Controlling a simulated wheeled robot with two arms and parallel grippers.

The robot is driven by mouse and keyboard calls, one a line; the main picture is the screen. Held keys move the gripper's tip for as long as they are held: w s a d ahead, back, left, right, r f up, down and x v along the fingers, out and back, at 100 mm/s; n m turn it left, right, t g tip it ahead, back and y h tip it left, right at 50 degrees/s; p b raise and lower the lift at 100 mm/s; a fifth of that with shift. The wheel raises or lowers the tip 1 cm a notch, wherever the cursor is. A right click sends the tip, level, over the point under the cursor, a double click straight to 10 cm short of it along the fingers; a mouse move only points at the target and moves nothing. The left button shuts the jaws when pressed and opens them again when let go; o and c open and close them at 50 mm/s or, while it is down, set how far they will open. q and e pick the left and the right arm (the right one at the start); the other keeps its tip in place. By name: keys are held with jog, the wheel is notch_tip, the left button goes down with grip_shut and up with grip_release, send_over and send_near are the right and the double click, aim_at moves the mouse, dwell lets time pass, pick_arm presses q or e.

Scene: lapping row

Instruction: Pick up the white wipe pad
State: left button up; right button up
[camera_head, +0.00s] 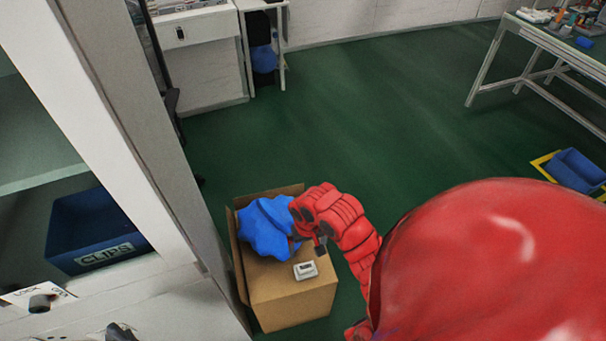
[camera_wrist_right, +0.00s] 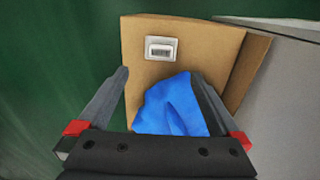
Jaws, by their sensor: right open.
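No plain white wipe pad is clearly recognisable. A small white, squarish item (camera_head: 305,270) with a grey centre is on the cardboard box (camera_head: 290,306); I cannot tell if it is the pad. It also shows in the right wrist view (camera_wrist_right: 160,48), beyond the fingertips and apart from them. A crumpled blue bag or cloth (camera_head: 265,228) fills the open part of the box. My right gripper (camera_head: 320,244) is open over the box; in the right wrist view its fingers (camera_wrist_right: 160,74) are spread on either side of the blue material (camera_wrist_right: 170,106). My left gripper is out of view.
A white cabinet post (camera_head: 130,110) stands close left of the box, with a blue CLIPS bin (camera_head: 75,215) on a shelf behind it. A workbench (camera_head: 560,48) and a blue floor bin (camera_head: 577,168) are at right. Green floor (camera_head: 350,120) is clear between.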

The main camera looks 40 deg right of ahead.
notch_tip(320, 180, down, 8)
jog(key=b, duration=0.4)
jog(key=shift+a+r, duration=0.1)
jog(key=shift+r, duration=0.15)
notch_tip(320, 180, down, 3)
jog(key=shift+f, duration=0.1)
jog(key=shift+w+f, duration=0.2)
jog(key=shift+f, duration=1.2)
jog(key=shift+w+f, duration=0.2)
jog(key=shift+f, duration=1.15)
jog(key=c, duration=1.1)
jog(key=shift+r, duration=0.1)
